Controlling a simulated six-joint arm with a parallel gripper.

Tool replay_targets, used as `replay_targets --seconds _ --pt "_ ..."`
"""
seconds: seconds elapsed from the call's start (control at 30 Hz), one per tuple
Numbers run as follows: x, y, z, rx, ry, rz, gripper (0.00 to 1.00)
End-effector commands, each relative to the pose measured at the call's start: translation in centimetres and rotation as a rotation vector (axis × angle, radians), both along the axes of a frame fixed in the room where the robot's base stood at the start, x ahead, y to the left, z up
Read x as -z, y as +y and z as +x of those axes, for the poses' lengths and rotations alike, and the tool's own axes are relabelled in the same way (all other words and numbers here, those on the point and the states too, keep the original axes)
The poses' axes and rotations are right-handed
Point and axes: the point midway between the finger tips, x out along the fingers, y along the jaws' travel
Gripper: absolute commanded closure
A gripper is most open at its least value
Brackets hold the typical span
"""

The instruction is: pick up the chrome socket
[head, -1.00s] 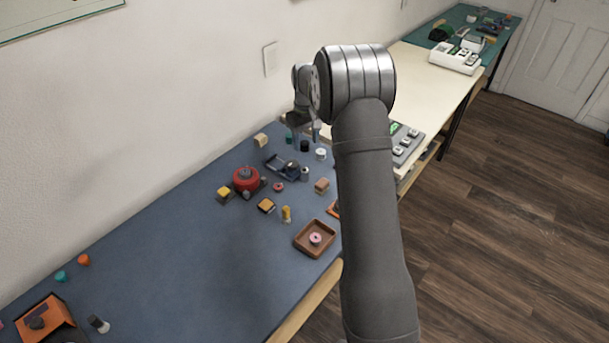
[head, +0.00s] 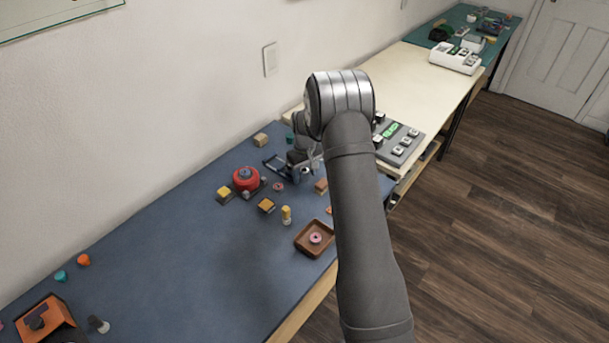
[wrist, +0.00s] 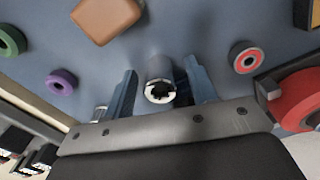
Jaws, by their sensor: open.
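The chrome socket (wrist: 160,72) shows in the wrist view as a grey metal cylinder with a toothed open end facing the camera. It lies between the two fingers of my gripper (wrist: 161,88), which is open. Narrow gaps show between the socket and each finger, so the fingers seem not to touch it. In the head view my gripper (head: 308,160) is low over the far part of the blue mat, and the socket there is mostly hidden behind it.
A tan block (wrist: 105,20), a purple ring (wrist: 62,82) and a red ring (wrist: 244,57) lie around the fingers. A red round part (head: 246,179) is close by on the left in the head view. A wooden tray (head: 315,238) stands nearer.

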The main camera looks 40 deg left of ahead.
Motion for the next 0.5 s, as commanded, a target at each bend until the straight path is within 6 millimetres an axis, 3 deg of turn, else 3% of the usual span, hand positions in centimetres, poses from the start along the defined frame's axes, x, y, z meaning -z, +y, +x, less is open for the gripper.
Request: replay_targets --seconds 0.23,0.47,0.5 --pt "0.24 0.02 0.04 0.000 -0.001 0.001 0.50" --pt "0.23 0.01 0.03 0.000 0.000 0.001 0.95" --pt "0.23 0.01 0.03 0.000 0.000 0.001 0.96"
